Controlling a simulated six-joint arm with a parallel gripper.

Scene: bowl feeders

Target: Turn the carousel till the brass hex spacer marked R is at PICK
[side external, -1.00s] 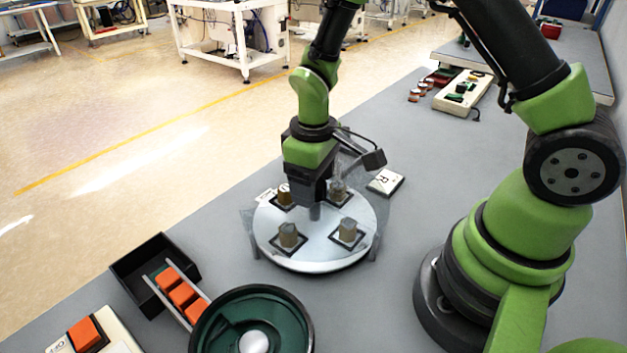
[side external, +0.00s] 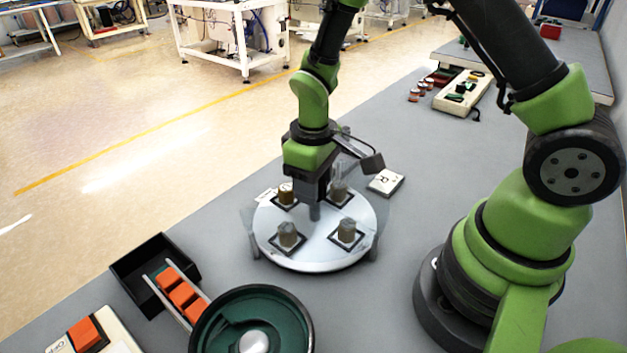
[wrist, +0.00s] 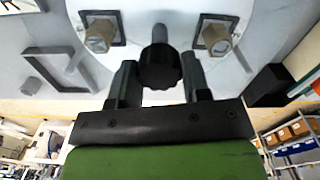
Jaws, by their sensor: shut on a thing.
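The carousel is a pale round disc (side external: 322,256) carrying several brass hex spacers on dark-framed square seats. In the side view, one spacer stands at the front left (side external: 288,235), one at the front right (side external: 346,231), one at the back left (side external: 286,194) and one at the back right (side external: 339,192). In the wrist view, two spacers show, left (wrist: 101,36) and right (wrist: 218,38); I cannot read their marks. My gripper (side external: 315,206) points down over the disc's centre. Its fingers are shut on the dark central knob (wrist: 160,68). I cannot make out a PICK label.
A white block with a dark letter (side external: 385,182) lies right of the disc. A green bowl feeder (side external: 297,302), a black bin (side external: 128,273) with orange blocks on rails (side external: 183,294) beside it, and an orange button box (side external: 117,335) stand front left. Bench between disc and my base is clear.

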